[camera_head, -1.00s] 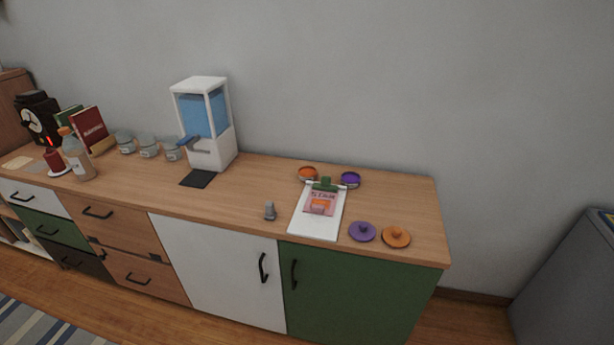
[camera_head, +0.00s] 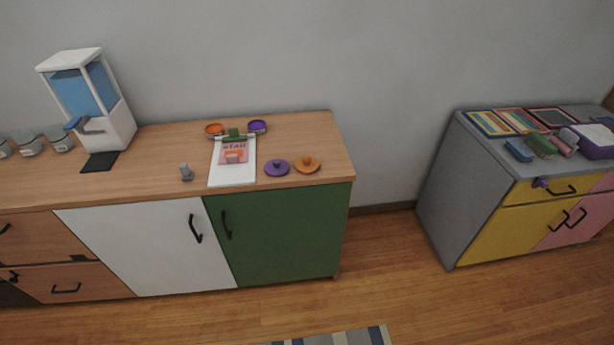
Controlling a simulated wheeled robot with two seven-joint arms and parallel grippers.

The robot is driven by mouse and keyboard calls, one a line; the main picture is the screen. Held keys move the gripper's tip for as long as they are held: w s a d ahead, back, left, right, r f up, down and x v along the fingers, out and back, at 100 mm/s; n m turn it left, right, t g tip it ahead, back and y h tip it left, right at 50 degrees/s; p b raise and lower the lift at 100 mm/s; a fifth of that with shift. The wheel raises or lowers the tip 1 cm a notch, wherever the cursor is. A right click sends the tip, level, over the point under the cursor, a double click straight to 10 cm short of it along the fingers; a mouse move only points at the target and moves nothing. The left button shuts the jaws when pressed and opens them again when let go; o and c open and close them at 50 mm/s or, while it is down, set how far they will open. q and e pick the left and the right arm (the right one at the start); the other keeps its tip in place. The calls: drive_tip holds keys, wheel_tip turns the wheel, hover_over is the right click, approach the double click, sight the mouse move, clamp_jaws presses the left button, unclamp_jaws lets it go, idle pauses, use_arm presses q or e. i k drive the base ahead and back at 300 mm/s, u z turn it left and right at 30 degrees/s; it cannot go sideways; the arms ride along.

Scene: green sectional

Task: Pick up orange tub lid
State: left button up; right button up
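The orange tub lid (camera_head: 307,165) lies on the wooden sideboard top (camera_head: 312,140), near the front right corner. It is a round disc with a small knob on top. A purple lid (camera_head: 277,168) of the same shape lies just to its left. An orange tub (camera_head: 214,130) and a purple tub (camera_head: 257,127) stand further back, behind the clipboard. Neither of my grippers shows in this view.
A water dispenser (camera_head: 92,105) stands at the left. A grey cabinet (camera_head: 440,190) stands at the right, with open wooden floor (camera_head: 385,270) in front.

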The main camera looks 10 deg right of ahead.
sight(306, 164)
drive_tip(key=k, duration=0.2)
drive_tip(key=u, duration=0.75)
drive_tip(key=i, duration=0.65)
drive_tip(key=z, duration=0.85)
